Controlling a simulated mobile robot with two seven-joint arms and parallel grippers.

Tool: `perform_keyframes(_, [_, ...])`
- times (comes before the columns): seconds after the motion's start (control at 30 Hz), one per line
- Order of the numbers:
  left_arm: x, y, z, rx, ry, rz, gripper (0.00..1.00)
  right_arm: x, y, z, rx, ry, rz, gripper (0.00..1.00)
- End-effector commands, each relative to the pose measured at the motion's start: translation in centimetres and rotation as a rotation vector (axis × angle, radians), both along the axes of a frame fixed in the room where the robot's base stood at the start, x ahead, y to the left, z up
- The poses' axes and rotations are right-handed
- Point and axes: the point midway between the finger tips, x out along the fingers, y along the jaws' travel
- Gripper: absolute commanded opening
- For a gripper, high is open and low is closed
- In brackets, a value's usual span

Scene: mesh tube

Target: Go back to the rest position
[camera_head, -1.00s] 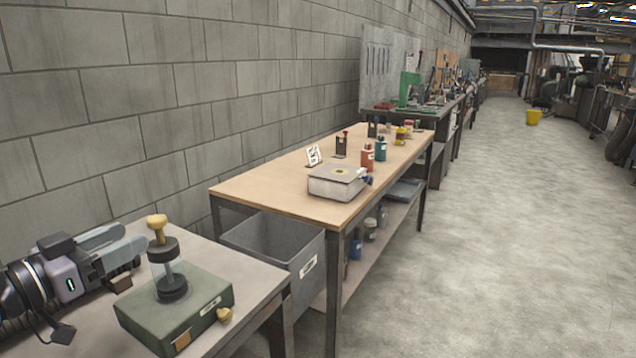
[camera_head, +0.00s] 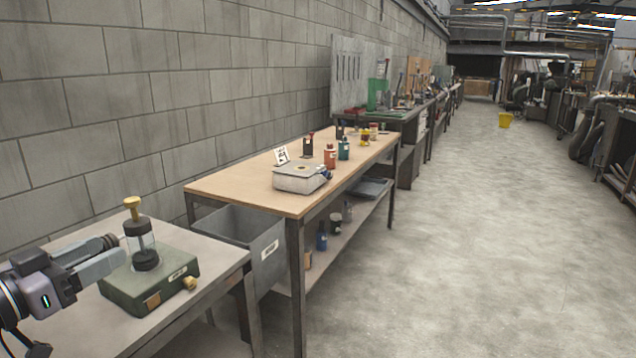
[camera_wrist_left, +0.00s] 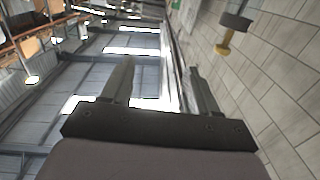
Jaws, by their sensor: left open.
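My left gripper (camera_head: 112,254) is in the lower left of the head view, over the grey front table (camera_head: 75,325). It also shows in the left wrist view (camera_wrist_left: 160,75), with its two fingers apart and nothing between them. In the head view its fingertips lie just left of a device with a dark green base (camera_head: 150,280), a clear tube with black collars (camera_head: 141,243) and a brass knob on top (camera_head: 132,205). I cannot tell whether the fingers touch it. The knob and a dark collar also show at the upper right of the left wrist view (camera_wrist_left: 224,42). My right gripper is not in view.
A wooden workbench (camera_head: 240,188) stands beyond, with a grey boxy device (camera_head: 300,178) and several bottles on it. A grey bin (camera_head: 245,228) sits between the tables. A block wall runs along the left.

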Motion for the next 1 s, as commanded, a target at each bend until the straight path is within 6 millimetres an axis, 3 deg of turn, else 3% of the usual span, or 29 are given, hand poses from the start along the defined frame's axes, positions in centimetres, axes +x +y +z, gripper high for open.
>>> perform_keyframes(0.03, [-0.3, 0.2, -2.1, -0.004, 0.034, 0.020, 0.59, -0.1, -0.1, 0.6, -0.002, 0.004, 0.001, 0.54])
perform_keyframes(0.33, [-3.7, -0.8, -13.3, 0.039, 0.197, 0.105, 0.59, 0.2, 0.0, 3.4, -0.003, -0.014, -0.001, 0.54])
perform_keyframes(0.6, [-10.2, -6.0, -23.3, 0.095, 0.387, 0.159, 0.59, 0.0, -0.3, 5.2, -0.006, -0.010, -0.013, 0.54])
perform_keyframes(0.8, [-15.4, -11.5, -27.7, 0.139, 0.514, 0.175, 0.59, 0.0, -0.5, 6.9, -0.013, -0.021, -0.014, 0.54])
perform_keyframes(1.0, [-18.6, -15.5, -29.4, 0.172, 0.589, 0.178, 0.59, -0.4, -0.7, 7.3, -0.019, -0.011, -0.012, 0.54])
